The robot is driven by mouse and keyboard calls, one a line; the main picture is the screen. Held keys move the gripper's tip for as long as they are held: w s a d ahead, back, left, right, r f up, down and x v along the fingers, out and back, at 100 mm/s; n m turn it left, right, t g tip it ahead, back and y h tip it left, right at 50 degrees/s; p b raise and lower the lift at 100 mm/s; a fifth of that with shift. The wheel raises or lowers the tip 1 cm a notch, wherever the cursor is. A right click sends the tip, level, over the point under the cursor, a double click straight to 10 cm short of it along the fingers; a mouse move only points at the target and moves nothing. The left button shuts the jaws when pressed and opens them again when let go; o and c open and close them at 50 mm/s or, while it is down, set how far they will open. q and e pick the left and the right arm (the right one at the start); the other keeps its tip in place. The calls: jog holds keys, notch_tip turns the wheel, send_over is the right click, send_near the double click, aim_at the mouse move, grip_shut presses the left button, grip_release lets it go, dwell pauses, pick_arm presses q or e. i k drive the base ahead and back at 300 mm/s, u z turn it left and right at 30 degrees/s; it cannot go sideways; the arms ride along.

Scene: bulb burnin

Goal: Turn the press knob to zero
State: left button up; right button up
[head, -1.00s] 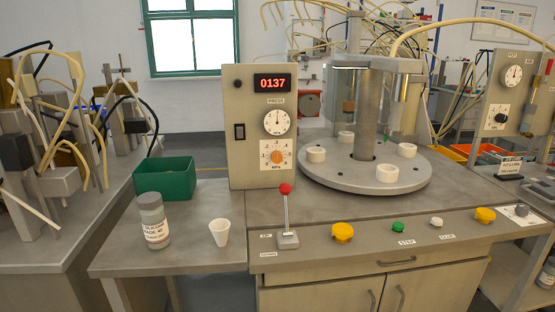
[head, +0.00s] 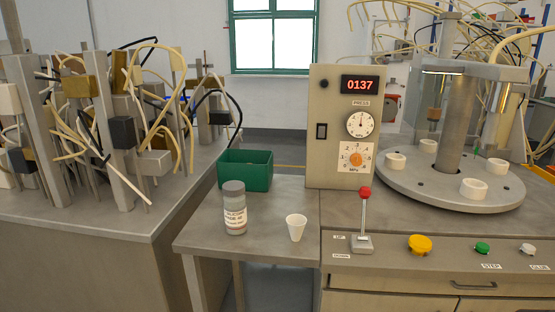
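The press knob (head: 356,158) is an orange knob on a white dial plate marked MPa, low on the front of the beige press panel (head: 316,110). Its exact pointer setting is too small to read. Neither of my grippers is in view.
A red-topped lever (head: 365,208) stands on the bench in front of the panel. A grey bottle (head: 234,208), a white cup (head: 296,228) and a green bin (head: 245,170) are to its left. A round turntable (head: 430,190) and yellow button (head: 420,245) are right.

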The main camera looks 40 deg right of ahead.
aim_at(356, 158)
jog(key=u, duration=0.7)
jog(key=k, duration=0.85)
jog(key=z, duration=1.6)
jog(key=i, duration=0.2)
jog(key=u, duration=0.45)
